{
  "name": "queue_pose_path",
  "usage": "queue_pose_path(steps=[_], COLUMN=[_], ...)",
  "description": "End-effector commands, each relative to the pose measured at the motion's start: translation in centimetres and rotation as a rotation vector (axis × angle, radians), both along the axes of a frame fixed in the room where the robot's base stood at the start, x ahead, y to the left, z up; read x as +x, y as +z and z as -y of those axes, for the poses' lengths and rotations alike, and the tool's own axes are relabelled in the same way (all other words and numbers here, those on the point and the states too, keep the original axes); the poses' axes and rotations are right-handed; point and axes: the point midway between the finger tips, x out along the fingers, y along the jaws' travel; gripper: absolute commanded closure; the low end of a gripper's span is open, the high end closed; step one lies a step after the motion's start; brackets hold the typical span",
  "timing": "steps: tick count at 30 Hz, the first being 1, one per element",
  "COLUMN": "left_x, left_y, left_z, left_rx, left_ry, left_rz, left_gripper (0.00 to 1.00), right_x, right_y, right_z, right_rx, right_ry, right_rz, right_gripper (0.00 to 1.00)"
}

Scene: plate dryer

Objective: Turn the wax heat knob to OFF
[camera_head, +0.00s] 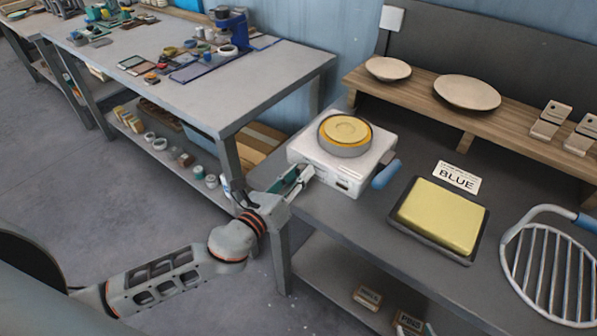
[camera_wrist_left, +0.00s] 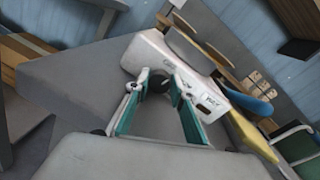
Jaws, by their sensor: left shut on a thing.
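The wax heater (camera_head: 336,163) is a white box near the left end of the dark bench, with a round pot of yellow wax (camera_head: 345,130) on top. It also shows in the left wrist view (camera_wrist_left: 146,52). My left gripper (camera_head: 301,179) is at the heater's front face, coming in from the front left. In the left wrist view its teal fingers (camera_wrist_left: 157,84) are closed around a dark round knob (camera_wrist_left: 158,79) on that face. The fingers hide the knob in the head view, and its pointer and OFF mark cannot be read. My right gripper is not in view.
A blue handle (camera_head: 386,174) sticks out at the heater's right. A wooden shelf (camera_head: 420,97) with plates stands behind.

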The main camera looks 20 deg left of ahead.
Motion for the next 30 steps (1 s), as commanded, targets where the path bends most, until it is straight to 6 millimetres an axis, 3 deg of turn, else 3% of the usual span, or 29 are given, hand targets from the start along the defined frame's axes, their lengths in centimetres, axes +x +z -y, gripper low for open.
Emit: queue_pose_path(steps=[13, 30], left_x=[0.0, 0.1], left_y=[0.1, 0.0], left_z=[-0.1, -0.1], left_rx=[-0.28, -0.354], left_ry=[0.002, 0.002], left_rz=[-0.101, -0.128], left_gripper=[0.98, 0.98], right_x=[0.4, 0.4], right_y=[1.8, 2.0], right_z=[0.0, 0.0], right_rx=[0.001, 0.001], right_ry=[0.001, 0.0], right_rz=[0.011, 0.013], right_gripper=[0.6, 0.6])
